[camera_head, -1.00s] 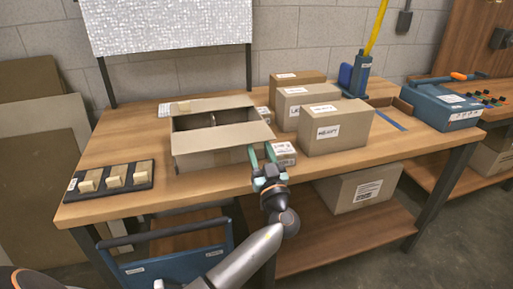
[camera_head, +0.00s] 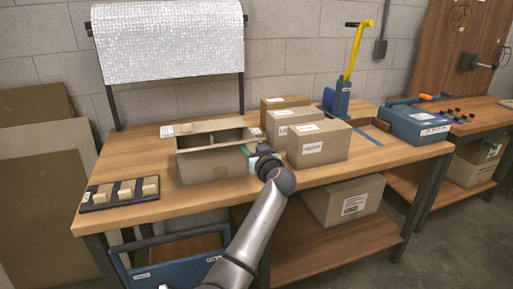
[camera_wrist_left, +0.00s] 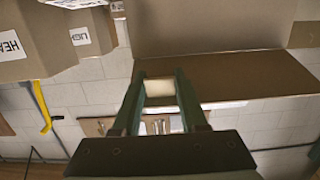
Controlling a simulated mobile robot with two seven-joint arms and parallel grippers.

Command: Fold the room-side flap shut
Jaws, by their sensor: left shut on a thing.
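The open cardboard box (camera_head: 190,173) stands on the workbench in the head view. Its room-side flap (camera_head: 208,154) runs along the near top edge, and the inside shows behind it with a divider. My left gripper (camera_head: 247,150) is at the near right corner of the box, at the flap's right end, shut on it. In the left wrist view the green fingers (camera_wrist_left: 158,88) are close together with a pale patch between them. A brown cardboard panel (camera_wrist_left: 245,78) lies beside them; the exact pinch is hard to see. My right gripper is not in view.
Cardboard boxes (camera_head: 318,146) stand close to the right of my left gripper. A black tray with small blocks (camera_head: 120,192) lies at the left. A blue case (camera_head: 415,122) and a yellow-handled tool (camera_head: 352,55) are farther right. Bare bench top (camera_head: 140,150) lies left of the box.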

